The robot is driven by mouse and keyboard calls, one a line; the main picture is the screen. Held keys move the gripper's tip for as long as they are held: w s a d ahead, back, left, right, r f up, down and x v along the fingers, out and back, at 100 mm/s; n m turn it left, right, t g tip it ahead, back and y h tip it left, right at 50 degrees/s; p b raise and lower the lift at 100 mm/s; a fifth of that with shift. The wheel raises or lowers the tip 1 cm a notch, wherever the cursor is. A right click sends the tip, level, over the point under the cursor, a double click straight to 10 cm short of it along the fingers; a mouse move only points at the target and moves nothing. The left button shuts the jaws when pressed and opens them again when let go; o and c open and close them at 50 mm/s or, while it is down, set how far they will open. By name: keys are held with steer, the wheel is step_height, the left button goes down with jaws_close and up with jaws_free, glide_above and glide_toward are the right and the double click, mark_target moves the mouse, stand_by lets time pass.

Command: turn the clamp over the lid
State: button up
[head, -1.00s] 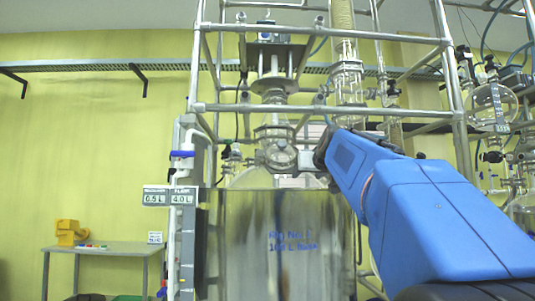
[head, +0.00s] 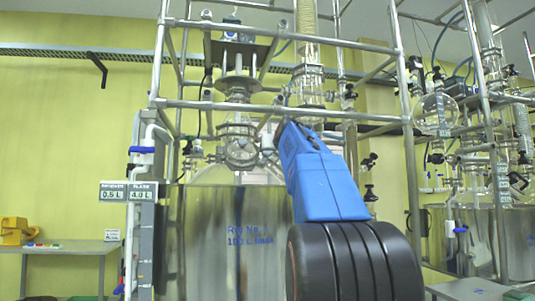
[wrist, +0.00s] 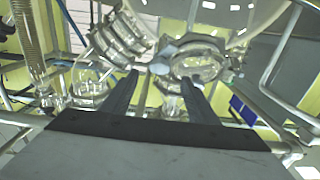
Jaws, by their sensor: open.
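In the head view, a glass lid (head: 240,157) closes a round port on the neck of the large reactor vessel, with metal clamp parts (head: 238,131) around it. My gripper's blue arm reaches up to the right of this port; its fingers are hidden there. In the wrist view, my gripper (wrist: 160,82) is open, with its two dark fingers spread and nothing visible held between them. A round lid with a metal clamp ring (wrist: 200,64) lies just beyond the right fingertip. A grey clamp fitting (wrist: 160,68) shows between the fingertips. I cannot tell whether anything is touched.
A metal pipe frame (head: 290,112) crosses in front of the vessel, close to my arm. The large vessel (head: 235,240) stands below. Glass tubes (head: 306,60) rise nearby, and another reactor stands at right. A table (head: 70,247) is at far left.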

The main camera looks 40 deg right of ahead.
mark_target(267, 152)
steer(key=x, duration=0.8)
steer(key=shift+w+d, duration=0.1)
steer(key=shift+w, duration=0.15)
steer(key=c, duration=1)
